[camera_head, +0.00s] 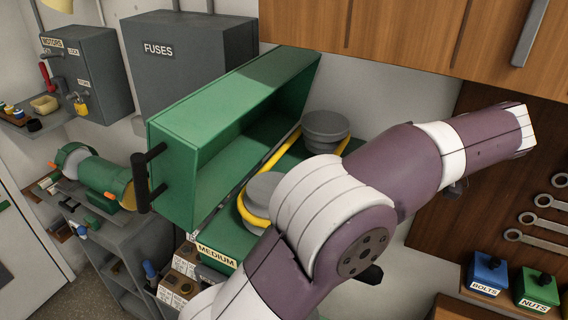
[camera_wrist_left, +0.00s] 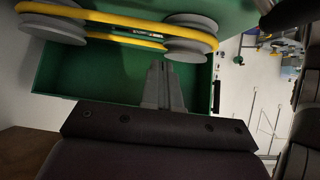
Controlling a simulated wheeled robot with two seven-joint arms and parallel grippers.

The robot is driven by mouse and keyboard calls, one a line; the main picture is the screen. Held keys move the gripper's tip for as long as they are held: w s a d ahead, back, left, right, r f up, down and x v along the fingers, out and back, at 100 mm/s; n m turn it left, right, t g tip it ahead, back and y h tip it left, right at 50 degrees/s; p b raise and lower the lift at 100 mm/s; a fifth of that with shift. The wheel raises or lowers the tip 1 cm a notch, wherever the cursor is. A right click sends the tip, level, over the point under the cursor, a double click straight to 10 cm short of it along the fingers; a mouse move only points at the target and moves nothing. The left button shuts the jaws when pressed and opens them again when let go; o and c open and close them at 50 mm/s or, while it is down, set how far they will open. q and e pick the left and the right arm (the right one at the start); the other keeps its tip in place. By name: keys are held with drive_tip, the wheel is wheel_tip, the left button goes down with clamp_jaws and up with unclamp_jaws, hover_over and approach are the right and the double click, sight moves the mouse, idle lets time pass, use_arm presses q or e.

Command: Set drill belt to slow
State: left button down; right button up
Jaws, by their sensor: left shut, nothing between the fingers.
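In the head view a yellow belt (camera_head: 284,150) runs around two grey stepped pulleys, a near one (camera_head: 263,190) and a far one (camera_head: 325,128). The green belt cover (camera_head: 172,171) stands open. A MEDIUM label (camera_head: 216,255) is on the green housing; other labels below are partly hidden. My arm covers part of the pulleys and housing. In the left wrist view, my left gripper (camera_wrist_left: 163,80) is shut and empty, its tips below the yellow belt (camera_wrist_left: 105,37) with the green cover interior (camera_wrist_left: 95,72) behind. Contact cannot be told. My right gripper is not in view.
Wooden cabinets (camera_head: 392,35) hang above on the right. A grey FUSES box (camera_head: 185,70) is behind the cover. A black handle (camera_head: 143,183) sticks out from the cover's left end. Bolt and nut bins (camera_head: 486,272) stand at the lower right.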

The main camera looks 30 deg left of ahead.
use_arm(q)
drive_tip(key=p+x, duration=0.2)
drive_tip(key=x, duration=0.6)
drive_tip(key=shift+f, duration=0.25)
drive_tip(key=shift+s+a+f, duration=0.1)
drive_tip(key=shift+d, duration=1)
drive_tip(key=shift+a+f+b, duration=0.2)
drive_tip(key=shift+f+b, duration=0.05)
drive_tip(key=shift+f, duration=0.35)
drive_tip(key=shift+a+f+b, duration=0.2)
drive_tip(key=shift+f+b, duration=0.05)
drive_tip(key=shift+f, duration=0.35)
drive_tip(key=shift+d+f, duration=0.1)
drive_tip(key=shift+f, duration=0.25)
drive_tip(key=shift+d+r, duration=0.1)
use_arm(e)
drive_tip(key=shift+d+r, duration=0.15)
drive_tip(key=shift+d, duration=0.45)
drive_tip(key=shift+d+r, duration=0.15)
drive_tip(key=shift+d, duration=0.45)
